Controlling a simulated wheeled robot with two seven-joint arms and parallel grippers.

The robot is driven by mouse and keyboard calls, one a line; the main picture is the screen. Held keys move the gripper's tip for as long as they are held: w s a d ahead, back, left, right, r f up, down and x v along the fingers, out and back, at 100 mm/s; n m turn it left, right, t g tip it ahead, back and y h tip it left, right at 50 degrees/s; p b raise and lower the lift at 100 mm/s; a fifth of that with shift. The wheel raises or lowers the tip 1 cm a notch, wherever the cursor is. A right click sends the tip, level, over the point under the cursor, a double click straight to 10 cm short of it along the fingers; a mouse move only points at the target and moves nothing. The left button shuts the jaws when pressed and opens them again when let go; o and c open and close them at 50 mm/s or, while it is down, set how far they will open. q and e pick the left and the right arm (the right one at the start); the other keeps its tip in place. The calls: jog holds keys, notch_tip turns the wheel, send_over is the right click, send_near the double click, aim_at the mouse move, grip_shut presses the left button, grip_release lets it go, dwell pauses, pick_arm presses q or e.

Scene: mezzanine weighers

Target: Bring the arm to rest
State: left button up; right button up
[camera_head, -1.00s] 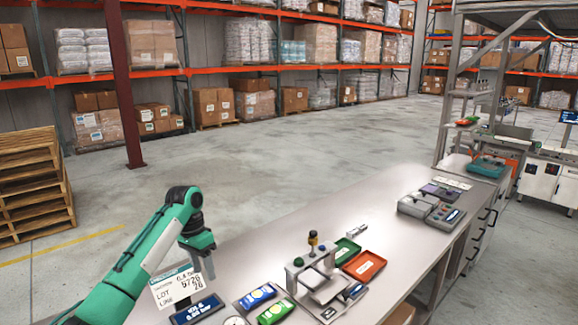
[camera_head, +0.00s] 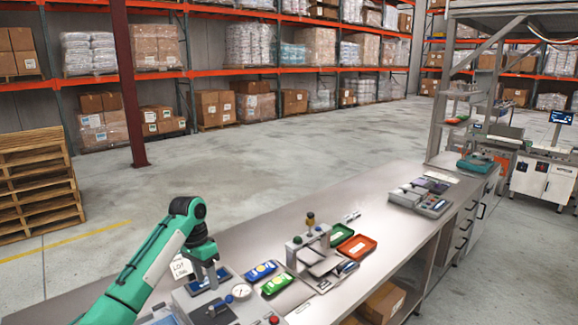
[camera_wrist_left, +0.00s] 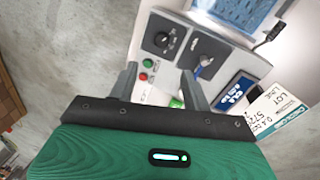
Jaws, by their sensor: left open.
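My left arm comes in from the lower left in the head view, green with a dark wrist. My right gripper is in neither view.
A small press-like fixture (camera_head: 316,255) stands mid-bench, with green (camera_head: 275,285) and blue items beside it. Wooden pallets (camera_head: 36,185) are stacked at left. The floor behind the bench is open.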

pick_arm(q)
jog(key=s+d+f+n+t, duration=0.1)
jog(key=s+d+f, duration=0.2)
jog(key=s+f, duration=0.7)
jog(key=s+d+f+t, duration=0.1)
jog(key=s+d+f, duration=0.2)
jog(key=s+f, duration=0.7)
jog(key=s+a+r+n+t+y, duration=0.1)
jog(key=s+a+n, duration=0.15)
jog(key=s, duration=0.95)
jog(key=s+a+r+n+t, duration=0.2)
jog(key=s+a, duration=0.2)
jog(key=s, duration=0.8)
notch_tip(320, 180, down, 35)
jog(key=g+b, duration=0.1)
jog(key=b, duration=0.4)
jog(key=s+a+f+g+b, duration=0.1)
jog(key=s+a+f+b, duration=0.1)
jog(key=s+f, duration=0.8)
jog(key=s+a+f+b, duration=0.1)
jog(key=s+f+b, duration=0.2)
jog(key=s+f, duration=0.6)
notch_tip(320, 180, down, 7)
jog(key=shift+s+a+g+y, duration=0.3)
jog(key=shift+s+a+g, duration=0.1)
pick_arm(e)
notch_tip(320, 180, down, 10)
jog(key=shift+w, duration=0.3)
